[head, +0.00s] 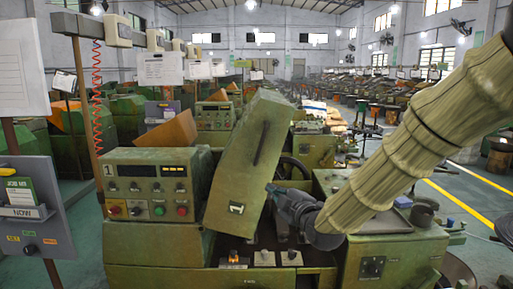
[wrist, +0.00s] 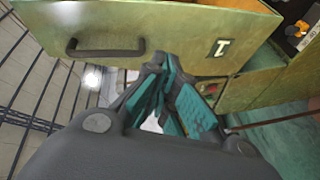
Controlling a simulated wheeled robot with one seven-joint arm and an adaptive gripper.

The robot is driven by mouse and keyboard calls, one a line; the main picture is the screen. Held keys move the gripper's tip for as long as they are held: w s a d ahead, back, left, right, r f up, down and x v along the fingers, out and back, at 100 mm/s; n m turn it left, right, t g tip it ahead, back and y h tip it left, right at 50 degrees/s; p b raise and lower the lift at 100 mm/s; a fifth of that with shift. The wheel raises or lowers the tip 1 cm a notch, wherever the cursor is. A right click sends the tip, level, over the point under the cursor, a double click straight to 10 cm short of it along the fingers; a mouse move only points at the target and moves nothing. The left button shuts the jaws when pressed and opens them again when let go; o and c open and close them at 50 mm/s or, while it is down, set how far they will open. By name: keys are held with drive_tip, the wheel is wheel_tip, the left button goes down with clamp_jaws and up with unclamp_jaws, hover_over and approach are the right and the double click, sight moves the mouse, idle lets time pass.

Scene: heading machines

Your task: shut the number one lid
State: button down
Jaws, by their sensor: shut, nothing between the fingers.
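The number one lid (head: 240,165) is a green metal cover standing raised and tilted on the machine (head: 160,245) whose control box (head: 150,185) carries a "1". It has a small dark-framed label low on its face and a dark slot-like bar higher up. In the wrist view the lid (wrist: 185,22) fills the top, with a black handle (wrist: 105,50) at left. My gripper (head: 277,192) is at the lid's lower right edge in the head view. In the wrist view my gripper (wrist: 170,80) is shut and empty, just below the lid's edge; I cannot tell whether it touches.
A black handwheel (head: 293,168) sits behind my gripper. Small switches line the machine's front below the lid. A grey sign board (head: 38,205) stands at left. More green machines fill the hall behind, and an aisle with yellow lines (head: 460,200) is at right.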

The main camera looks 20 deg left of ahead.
sight(257, 138)
drive_tip(key=s+a+r+n+y+p, duration=0.15)
drive_tip(key=a+r+n, duration=0.3)
drive_tip(key=r, duration=0.85)
drive_tip(key=shift+m+y, duration=0.35)
drive_tip(key=shift+y, duration=0.1)
drive_tip(key=shift+w+a+r+p, duration=0.1)
drive_tip(key=shift+w+a+p, duration=0.6)
drive_tip(key=shift+w+p, duration=0.6)
drive_tip(key=shift+w+a+r+p, duration=0.1)
drive_tip(key=shift+w+a+p, duration=0.7)
drive_tip(key=shift+w, duration=0.9)
drive_tip(key=shift+w+a+r+p, duration=0.1)
drive_tip(key=shift+w+a+p, duration=0.45)
drive_tip(key=shift+w+p, duration=0.8)
drive_tip(key=shift+w+d, duration=0.15)
drive_tip(key=shift+f, duration=0.15)
